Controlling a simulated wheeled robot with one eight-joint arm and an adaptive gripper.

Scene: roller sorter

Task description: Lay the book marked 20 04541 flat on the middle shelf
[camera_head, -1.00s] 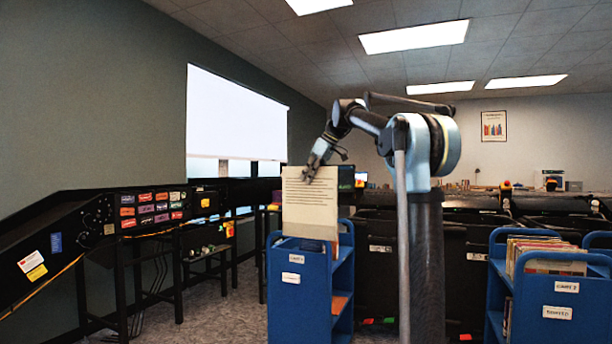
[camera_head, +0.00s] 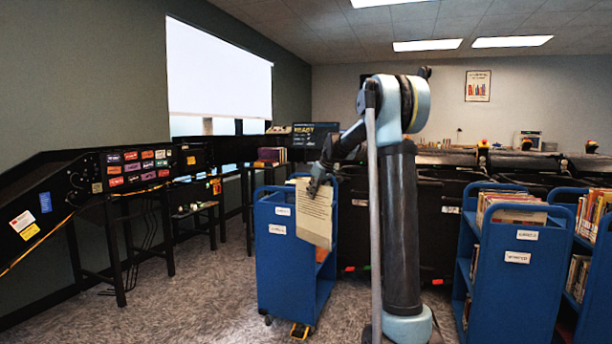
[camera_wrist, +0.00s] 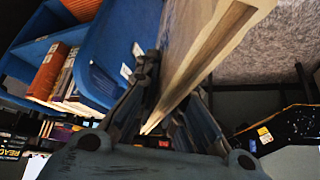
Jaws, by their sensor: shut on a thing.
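The held book (camera_head: 314,212) is a cream slab with lines of print on its face. It hangs tilted below my gripper (camera_head: 318,181), which is shut on its upper part. The book also shows in the wrist view (camera_wrist: 200,50), edge-on between the two fingers (camera_wrist: 168,108). The number on it is too small to read. In the head view the book overlaps the right side of a blue cart (camera_head: 280,255); I cannot tell whether they touch. The cart's shelves show in the wrist view (camera_wrist: 120,45), with an orange book (camera_wrist: 48,70) and other books on them.
More blue carts with books (camera_head: 510,262) stand at the right. A black sloped conveyor (camera_head: 85,190) with coloured labels runs along the left wall. A control screen reading READY (camera_head: 312,135) is behind the cart. Grey floor left of the cart is clear.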

